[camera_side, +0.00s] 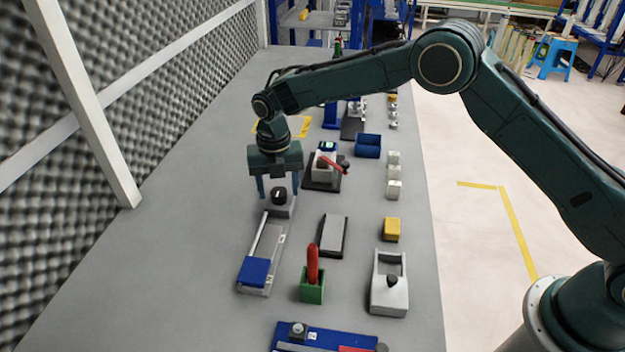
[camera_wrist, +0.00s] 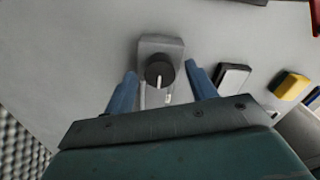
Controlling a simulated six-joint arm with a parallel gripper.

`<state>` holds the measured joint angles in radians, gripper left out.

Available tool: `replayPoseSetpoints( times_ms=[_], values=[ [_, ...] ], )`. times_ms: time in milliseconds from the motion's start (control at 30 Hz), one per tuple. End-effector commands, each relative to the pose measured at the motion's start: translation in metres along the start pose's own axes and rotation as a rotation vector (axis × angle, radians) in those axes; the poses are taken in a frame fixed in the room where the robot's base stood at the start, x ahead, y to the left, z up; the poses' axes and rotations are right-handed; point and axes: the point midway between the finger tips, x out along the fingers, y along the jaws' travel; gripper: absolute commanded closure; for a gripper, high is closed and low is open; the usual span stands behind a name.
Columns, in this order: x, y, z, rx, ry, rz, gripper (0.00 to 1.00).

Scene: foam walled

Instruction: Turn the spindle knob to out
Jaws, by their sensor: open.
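The spindle knob (camera_side: 278,196) is a round black knob on a grey block (camera_side: 284,210) at the far end of a long grey device with a blue block. In the wrist view the knob (camera_wrist: 159,71) has a pale line on its top, pointing toward the bottom of the picture. My gripper (camera_side: 278,194) points down over the knob. Its two blue fingers (camera_wrist: 161,80) are open, one on each side of the knob, with a gap on both sides. I cannot tell how far the fingertips are above the block.
A blue block (camera_side: 254,271) sits at the device's near end. A grey fixture with a red lever (camera_side: 330,165) stands close on the right. A flat grey block (camera_side: 333,236) and a green holder with a red handle (camera_side: 312,287) are nearby. A foam wall (camera_side: 60,180) bounds the left.

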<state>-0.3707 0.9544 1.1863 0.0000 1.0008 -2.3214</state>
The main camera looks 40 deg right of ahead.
Motion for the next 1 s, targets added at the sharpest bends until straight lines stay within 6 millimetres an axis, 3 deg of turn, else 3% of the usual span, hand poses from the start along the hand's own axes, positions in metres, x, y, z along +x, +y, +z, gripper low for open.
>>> replayPoseSetpoints(
  times_ms=[400, 433, 667, 1000],
  values=[
    [0.0074, -0.0001, -0.0001, 0.000, 0.000, 0.000, 0.44],
    [0.0074, -0.0001, -0.0001, 0.000, 0.000, 0.000, 0.46],
    [0.0071, -0.0001, -0.0001, 0.000, 0.000, 0.000, 0.89],
    [0.0068, -0.0001, 0.0000, 0.029, 0.000, 0.000, 0.89]
  ],
)
